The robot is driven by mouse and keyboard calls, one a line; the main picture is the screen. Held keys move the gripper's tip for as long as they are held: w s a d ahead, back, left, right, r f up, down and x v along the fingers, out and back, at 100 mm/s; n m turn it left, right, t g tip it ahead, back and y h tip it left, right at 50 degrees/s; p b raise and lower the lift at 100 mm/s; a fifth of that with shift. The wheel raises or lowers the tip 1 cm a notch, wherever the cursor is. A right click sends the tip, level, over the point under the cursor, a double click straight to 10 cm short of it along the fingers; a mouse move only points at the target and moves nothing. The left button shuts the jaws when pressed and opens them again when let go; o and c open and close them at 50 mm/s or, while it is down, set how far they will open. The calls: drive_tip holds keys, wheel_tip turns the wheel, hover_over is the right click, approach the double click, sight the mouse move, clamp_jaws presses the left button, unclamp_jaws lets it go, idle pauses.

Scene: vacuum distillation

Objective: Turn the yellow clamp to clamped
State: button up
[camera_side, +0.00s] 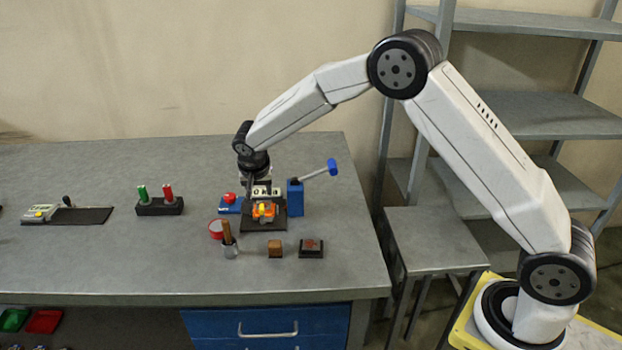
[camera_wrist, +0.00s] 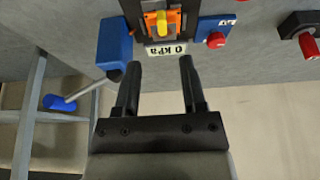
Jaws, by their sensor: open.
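The yellow clamp (camera_side: 265,207) shows as a small yellow piece on an orange block (camera_side: 258,214), which sits on a dark base plate (camera_side: 277,223). In the side view my gripper (camera_side: 262,185) points down just behind the orange block, apart from the clamp as far as I can tell.
A blue box (camera_side: 295,198) with a blue-tipped lever (camera_side: 332,167) stands close on the right. A blue box with a red button (camera_side: 230,198) is on the left.

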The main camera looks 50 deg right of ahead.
sight(261, 206)
drive_tip(key=shift+w, duration=0.2)
drive_tip(key=shift+f, duration=0.1)
drive_tip(key=shift+x, duration=3.85)
clamp_jaws()
